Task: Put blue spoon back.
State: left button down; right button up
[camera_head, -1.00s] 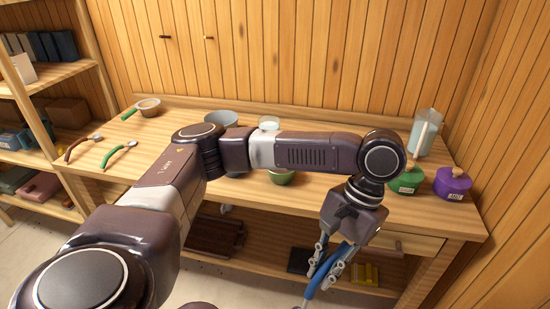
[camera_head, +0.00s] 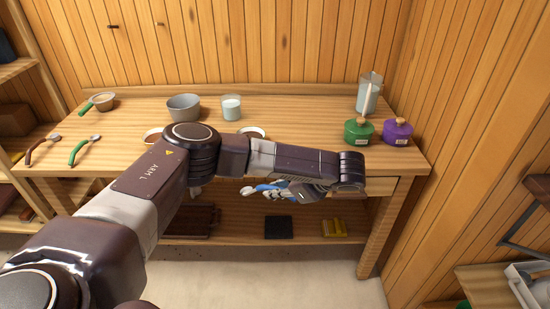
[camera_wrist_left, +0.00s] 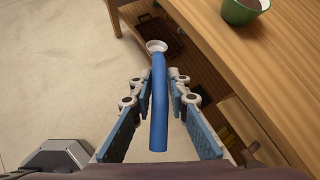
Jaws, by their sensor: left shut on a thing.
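The blue spoon (camera_wrist_left: 159,105) is between the two fingers of my left gripper (camera_wrist_left: 157,88), which is shut on its blue handle. Its pale bowl end points away from the palm in the left wrist view. In the head view the left gripper (camera_head: 272,190) is in front of the table's front edge, with the blue spoon (camera_head: 262,187) partly hidden by the fingers. A brown-handled spoon (camera_head: 42,148) and a green-handled spoon (camera_head: 82,149) lie at the left of the wooden table (camera_head: 300,125). My right gripper is not in view.
A grey bowl (camera_head: 184,108), a glass of white contents (camera_head: 231,108), a green jar (camera_head: 358,132), a purple jar (camera_head: 397,133) and a glass pitcher (camera_head: 368,95) stand on the table.

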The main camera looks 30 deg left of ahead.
pick_arm(q)
jog(key=w+a+r+m+t+h, duration=0.4)
jog(key=w+m+t, duration=0.3)
jog(key=m+t, duration=0.4)
jog(key=shift+a+r+m+h, duration=0.15)
jog(key=shift+r+m+h, duration=0.1)
jog(key=shift+m+h, duration=0.35)
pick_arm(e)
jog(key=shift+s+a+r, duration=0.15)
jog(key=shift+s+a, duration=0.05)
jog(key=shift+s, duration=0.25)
